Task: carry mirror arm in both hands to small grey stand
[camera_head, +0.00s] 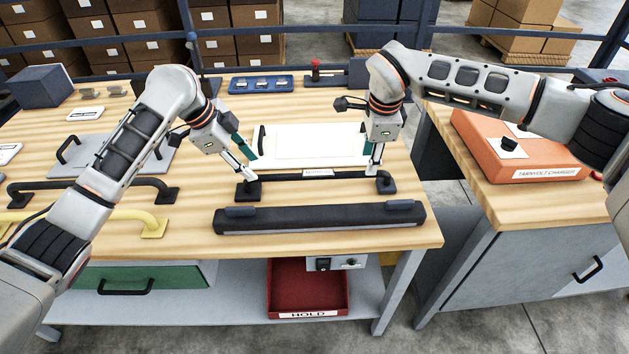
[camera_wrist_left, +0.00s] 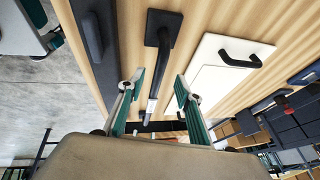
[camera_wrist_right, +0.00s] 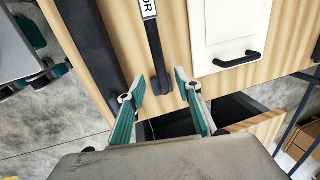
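The mirror arm (camera_head: 335,173) is a slim dark bar with a black foot at each end and a white label. It lies on the wooden bench, behind a long padded black bar. My left gripper (camera_head: 246,174) is over its left end. In the left wrist view, the fingers (camera_wrist_left: 157,92) are open on either side of the bar. My right gripper (camera_head: 373,172) is at its right end; in the right wrist view, its open fingers (camera_wrist_right: 158,92) straddle the bar near the end. Contact cannot be told. I cannot identify a small grey stand.
The padded black bar (camera_head: 320,217) lies along the front edge. Left are a grey panel (camera_head: 110,160), a black handle (camera_head: 90,184) and a yellow one (camera_head: 110,220). An orange box (camera_head: 520,150) stands on the right bench, across a gap.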

